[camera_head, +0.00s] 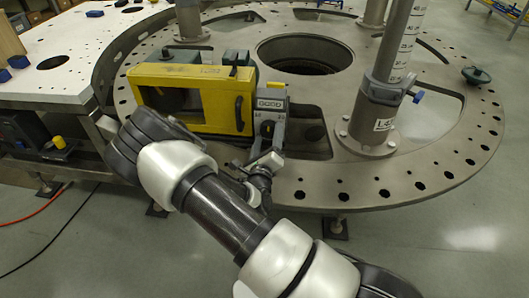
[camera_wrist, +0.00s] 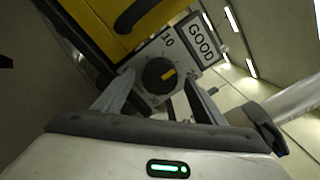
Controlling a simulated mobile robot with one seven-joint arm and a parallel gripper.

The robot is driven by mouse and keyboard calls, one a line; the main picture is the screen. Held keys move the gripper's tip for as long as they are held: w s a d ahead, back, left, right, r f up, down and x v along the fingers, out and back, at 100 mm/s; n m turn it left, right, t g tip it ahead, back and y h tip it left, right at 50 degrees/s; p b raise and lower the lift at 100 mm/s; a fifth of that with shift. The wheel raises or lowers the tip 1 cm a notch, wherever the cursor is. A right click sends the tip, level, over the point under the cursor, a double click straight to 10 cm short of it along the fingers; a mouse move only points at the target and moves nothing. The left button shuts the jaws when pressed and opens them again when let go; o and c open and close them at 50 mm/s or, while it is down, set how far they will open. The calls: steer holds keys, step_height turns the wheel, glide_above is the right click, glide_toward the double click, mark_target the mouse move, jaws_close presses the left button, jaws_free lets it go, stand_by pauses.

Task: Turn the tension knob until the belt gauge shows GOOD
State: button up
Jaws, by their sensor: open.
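The belt gauge (camera_head: 271,103) is a grey box at the right end of a yellow housing, with a display reading GOOD. The same display (camera_wrist: 202,40) reads GOOD in the wrist view. Below it is the tension knob (camera_wrist: 159,76), round and black with a yellow pointer mark, on a white scale plate with numbers around it. In the head view the knob (camera_head: 267,129) is small and dark. My gripper (camera_head: 264,160) is open in front of the knob. In the wrist view its fingers stand either side of the knob's lower part; I cannot tell whether they touch it.
The yellow housing (camera_head: 191,99) stands on the round metal turret plate (camera_head: 420,160), left of the gauge. A steel column (camera_head: 385,95) with a scale and clamp rises to the right. A large round hole (camera_head: 305,52) lies behind. A white table (camera_head: 50,80) adjoins at left.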

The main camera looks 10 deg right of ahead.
steer(key=v, duration=1.6)
steer(key=shift+s+a, duration=0.1)
steer(key=shift+s, duration=0.3)
